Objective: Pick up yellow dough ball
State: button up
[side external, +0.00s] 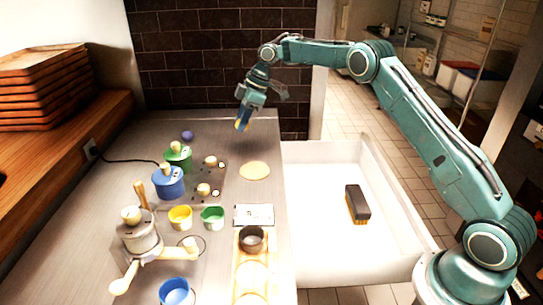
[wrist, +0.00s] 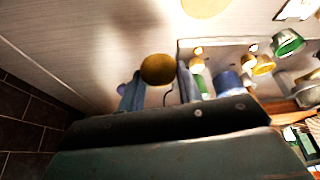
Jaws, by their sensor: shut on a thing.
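My gripper (side external: 242,124) is raised above the far end of the steel counter, in front of the dark brick wall. Its blue fingers are shut on the yellow dough ball (side external: 237,124), of which only a small part shows in the side view. In the wrist view the dough ball (wrist: 158,69) looks round and dull yellow-brown, between the two fingertips (wrist: 160,84). It is held clear of the counter.
A purple ball (side external: 187,136), a green pot (side external: 178,157) and a blue pot (side external: 168,182) stand on the counter (side external: 222,140). A flat tan disc (side external: 255,170) lies nearby. A white basin (side external: 315,230) holding a dark brush (side external: 357,204) is at right.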

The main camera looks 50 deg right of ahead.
jog(key=shift+r, duration=0.4)
